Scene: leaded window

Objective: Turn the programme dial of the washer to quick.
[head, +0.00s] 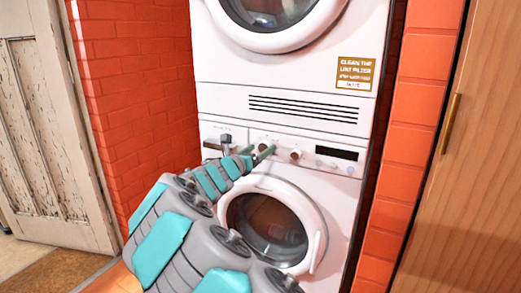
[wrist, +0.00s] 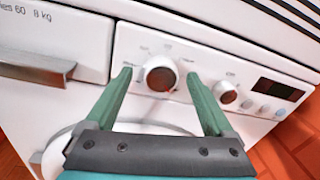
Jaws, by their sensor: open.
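The washer (head: 335,195) is the lower white machine of a stacked pair. In the wrist view its large round programme dial (wrist: 162,74) has a pale rim and a dark reddish face, with small labels around it too blurred to read. I cannot make out the dial's pointer setting. My gripper (wrist: 159,76) is open, with one green finger on each side of the dial; small gaps seem to show, and I cannot tell whether either finger touches it. In the head view my gripper (head: 257,152) is at the control panel and mostly hides the dial.
A smaller knob (wrist: 228,93), a dark display (wrist: 277,88) and round buttons lie right of the dial. A drawer handle (wrist: 40,70) juts out at left. Below is the round door (head: 268,225); above is another machine (head: 290,65). Brick walls (head: 135,80) flank the stack closely.

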